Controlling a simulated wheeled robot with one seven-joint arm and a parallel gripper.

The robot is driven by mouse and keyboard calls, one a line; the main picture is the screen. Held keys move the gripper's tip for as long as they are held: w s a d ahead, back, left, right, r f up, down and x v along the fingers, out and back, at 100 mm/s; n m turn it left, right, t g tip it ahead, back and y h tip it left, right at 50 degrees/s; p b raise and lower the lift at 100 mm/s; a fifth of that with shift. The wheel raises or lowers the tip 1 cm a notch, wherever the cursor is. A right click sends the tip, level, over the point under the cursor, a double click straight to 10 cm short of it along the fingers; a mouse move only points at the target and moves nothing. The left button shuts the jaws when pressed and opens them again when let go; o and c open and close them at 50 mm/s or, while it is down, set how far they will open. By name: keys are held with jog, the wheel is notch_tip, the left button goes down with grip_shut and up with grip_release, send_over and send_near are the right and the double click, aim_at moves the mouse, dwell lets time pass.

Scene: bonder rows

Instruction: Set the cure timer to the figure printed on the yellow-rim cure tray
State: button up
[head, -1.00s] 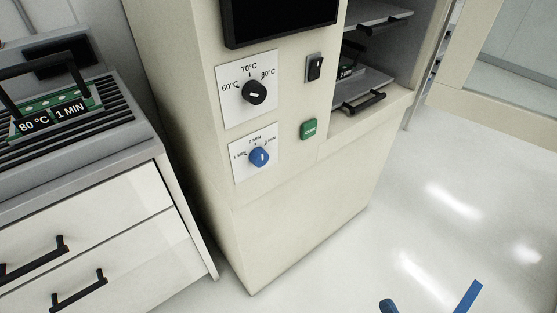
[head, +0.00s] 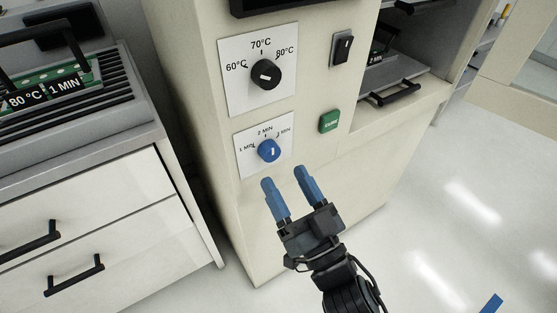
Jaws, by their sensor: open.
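The blue cure timer knob (head: 269,151) is on a white plate (head: 250,165) marked 1 MIN, 2 MIN and a third, blurred figure. Its white mark stands about upright, roughly towards 2 MIN. My gripper (head: 285,174) is open and empty, with blue fingertips just below the knob in the picture. I cannot tell how far they are from the panel. A tray (head: 118,101) on the left counter holds green boards labelled 80 °C and 1 MIN. I see no yellow rim on it. Another labelled board (head: 377,54) is in the cabinet, its label too small to read.
A black temperature knob (head: 266,74) marked 60, 70 and 80 °C is above the timer. A black rocker switch (head: 343,48) and a green button (head: 329,121) are to the right. White drawers (head: 75,205) stand left.

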aim_at(273, 157)
jog(key=shift+x, duration=2.35)
jog(key=c, duration=1)
